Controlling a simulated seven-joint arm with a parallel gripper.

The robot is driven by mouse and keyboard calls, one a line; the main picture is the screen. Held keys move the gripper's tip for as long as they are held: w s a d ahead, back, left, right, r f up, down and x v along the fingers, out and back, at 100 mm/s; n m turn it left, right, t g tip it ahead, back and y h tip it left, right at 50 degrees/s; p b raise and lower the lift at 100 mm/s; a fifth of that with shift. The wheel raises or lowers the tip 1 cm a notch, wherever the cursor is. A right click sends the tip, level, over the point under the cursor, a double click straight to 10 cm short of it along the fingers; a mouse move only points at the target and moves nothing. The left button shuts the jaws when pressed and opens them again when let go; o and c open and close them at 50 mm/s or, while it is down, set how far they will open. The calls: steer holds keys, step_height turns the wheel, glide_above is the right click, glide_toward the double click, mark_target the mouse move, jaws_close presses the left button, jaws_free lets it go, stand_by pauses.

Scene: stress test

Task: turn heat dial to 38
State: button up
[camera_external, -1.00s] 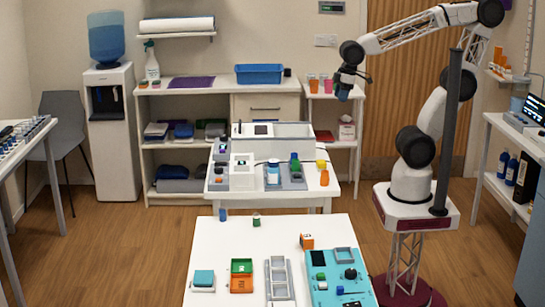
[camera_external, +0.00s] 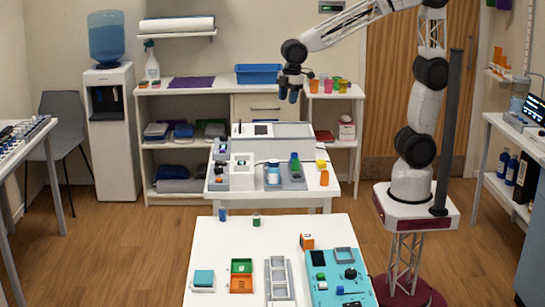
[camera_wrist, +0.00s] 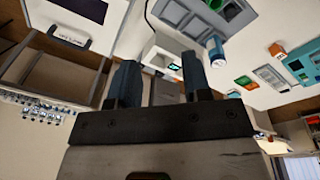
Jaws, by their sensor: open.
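I cannot make out a dial marked as heat or any number on one. A black round knob (camera_external: 350,273) sits on the teal panel (camera_external: 322,292) on the front table. A small white device (camera_external: 242,172) stands on the middle table. In the wrist view, a white box with a small green-lit display (camera_wrist: 174,66) shows beyond the fingers. My gripper (camera_external: 288,95) is open and empty, in the air above the back part of the middle table. Its two blue-grey fingers (camera_wrist: 160,72) stand apart in the wrist view and touch nothing.
A long white machine (camera_external: 285,132) stands at the back of the middle table. The front table (camera_external: 230,220) holds an orange-and-green tray (camera_external: 241,275) and a grey rack (camera_external: 279,280). Air around my gripper is clear.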

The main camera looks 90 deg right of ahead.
steer(key=w+a+f+n, duration=0.2)
steer(key=w+a+f, duration=0.1)
steer(key=w, duration=0.4)
steer(key=w+a+f+n, duration=0.2)
steer(key=w+a+n, duration=0.15)
steer(key=w, duration=0.45)
steer(key=n+g, duration=0.1)
steer(key=n, duration=0.3)
glide_above(219, 167)
steer(key=f, duration=0.9)
steer(key=shift+w+a+f, duration=0.1)
steer(key=shift+a+f, duration=0.1)
steer(key=shift+f, duration=0.15)
steer(key=shift+f, duration=0.15)
steer(key=shift+f, duration=3.8)
steer(key=c, duration=0.7)
steer(key=shift+o, duration=0.2)
